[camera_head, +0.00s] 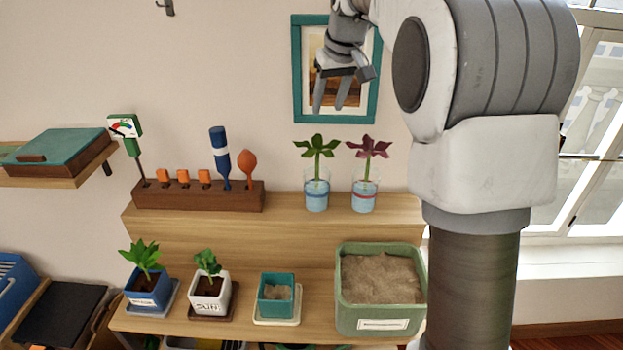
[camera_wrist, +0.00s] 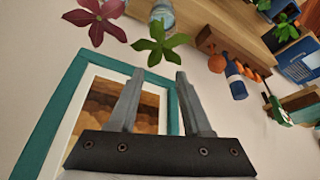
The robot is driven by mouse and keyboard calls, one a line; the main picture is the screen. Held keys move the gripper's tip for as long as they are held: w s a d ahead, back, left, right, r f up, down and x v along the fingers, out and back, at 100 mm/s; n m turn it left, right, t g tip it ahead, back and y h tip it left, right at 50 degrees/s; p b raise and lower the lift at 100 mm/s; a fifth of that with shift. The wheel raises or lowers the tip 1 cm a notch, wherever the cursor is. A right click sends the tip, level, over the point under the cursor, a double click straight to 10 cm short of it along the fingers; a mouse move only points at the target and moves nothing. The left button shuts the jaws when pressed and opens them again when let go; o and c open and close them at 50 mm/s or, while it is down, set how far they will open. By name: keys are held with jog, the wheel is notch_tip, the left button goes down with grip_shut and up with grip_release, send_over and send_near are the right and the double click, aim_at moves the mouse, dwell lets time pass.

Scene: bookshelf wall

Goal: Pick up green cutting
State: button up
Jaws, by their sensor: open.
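The green cutting (camera_head: 318,146) stands upright in a glass of water with a blue band (camera_head: 317,192) on the upper shelf. In the wrist view the green cutting (camera_wrist: 160,44) shows its leaves just beyond my fingertips. My gripper (camera_head: 330,108) is open and empty, above the green cutting and apart from it, with its fingers pointing down. The gripper also shows in the wrist view (camera_wrist: 159,75). A dark red cutting (camera_head: 368,147) stands in a glass with a red band (camera_head: 364,195) just to the right.
A teal picture frame (camera_head: 297,80) hangs behind my gripper. A wooden tool block (camera_head: 200,198) stands left on the upper shelf (camera_head: 285,222). Below are a blue pot (camera_head: 148,290), a white pot (camera_head: 209,297), a teal pot (camera_head: 277,306) and a green sand bin (camera_head: 352,318).

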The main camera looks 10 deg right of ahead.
send_near(317, 150)
jog(key=w+x, duration=0.1)
jog(key=x, duration=0.4)
jog(key=shift+s+p+x, duration=0.2)
jog(key=shift+p+x, duration=0.25)
jog(key=shift+x, duration=0.85)
jog(key=shift+s+p+x, duration=0.2)
jog(key=shift+p+x, duration=0.2)
jog(key=shift+x, duration=0.85)
jog(key=shift+d+f, duration=0.1)
jog(key=shift+f, duration=0.1)
grip_shut()
